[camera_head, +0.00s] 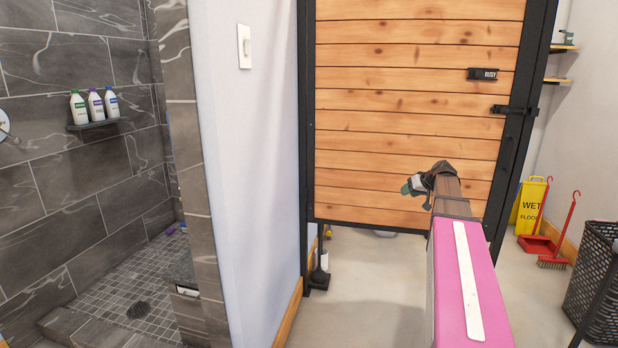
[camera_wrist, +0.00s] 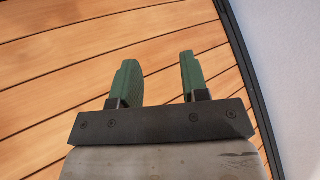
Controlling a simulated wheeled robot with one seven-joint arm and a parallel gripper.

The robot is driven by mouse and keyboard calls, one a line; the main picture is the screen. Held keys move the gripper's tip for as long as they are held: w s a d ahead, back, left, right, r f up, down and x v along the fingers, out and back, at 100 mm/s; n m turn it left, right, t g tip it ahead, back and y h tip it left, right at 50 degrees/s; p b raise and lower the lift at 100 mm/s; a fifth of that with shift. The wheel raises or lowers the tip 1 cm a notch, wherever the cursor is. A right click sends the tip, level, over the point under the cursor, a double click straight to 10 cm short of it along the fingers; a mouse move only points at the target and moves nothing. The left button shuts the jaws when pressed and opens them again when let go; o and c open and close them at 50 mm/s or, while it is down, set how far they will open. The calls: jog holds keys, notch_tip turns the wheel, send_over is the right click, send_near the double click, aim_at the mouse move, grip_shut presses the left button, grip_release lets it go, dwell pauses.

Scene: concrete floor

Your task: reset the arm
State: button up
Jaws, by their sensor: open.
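My gripper (camera_wrist: 157,80) shows in the wrist view with its two green fingers apart and nothing between them. In the head view my gripper (camera_head: 408,187) is small, at the far end of my outstretched pink and brown arm. It is in front of the wooden door (camera_head: 415,110), which fills most of the wrist view behind the fingers. I cannot tell how far the fingers are from the planks.
A tiled shower (camera_head: 60,200) is at left behind a white wall (camera_head: 245,180). At right are a yellow wet-floor sign (camera_head: 530,205), a red broom (camera_head: 562,240) and a black basket (camera_head: 597,280).

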jog(key=s+a+f+m+g+h, duration=0.15)
jog(key=s+a+f+g, duration=0.25)
jog(key=s+a+f, duration=1.05)
jog(key=s+a+f+g+h, duration=0.2)
jog(key=s+a+f, duration=0.1)
jog(key=s+f, duration=0.3)
jog(key=s+a+f+g+h, duration=0.1)
jog(key=s+a+f+g, duration=0.1)
jog(key=s+f, duration=0.5)
jog(key=s+a, duration=0.1)
jog(key=s, duration=0.2)
jog(key=shift+a+m+h, duration=0.35)
dwell(0.6)
